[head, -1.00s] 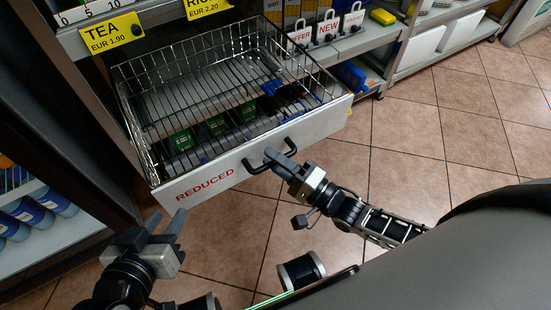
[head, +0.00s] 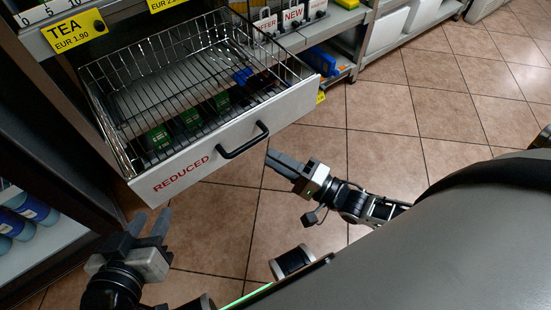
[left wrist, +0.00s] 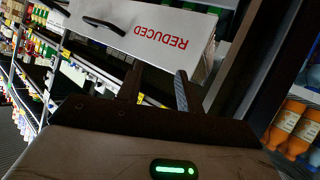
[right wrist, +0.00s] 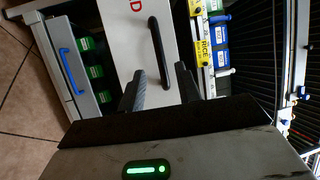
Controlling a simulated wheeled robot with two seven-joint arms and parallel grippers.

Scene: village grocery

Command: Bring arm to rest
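My left gripper (head: 143,222) is open and empty at the lower left, in front of and below the drawer's left front corner. Its two spread fingers show in the left wrist view (left wrist: 155,80). My right gripper (head: 272,165) is open and empty, a little to the right of and below the black handle (head: 243,140), apart from it. In the right wrist view the handle (right wrist: 158,52) stands beyond the spread fingers (right wrist: 160,85). The wire drawer has a white front (head: 200,160) marked REDUCED and is pulled out, with several green boxes (head: 190,118) inside.
A shelf with yellow TEA price tag (head: 75,30) stands above the drawer. A dark cabinet (head: 50,130) with bottles (head: 30,210) is at the left. Tiled floor (head: 420,110) is clear to the right of the drawer.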

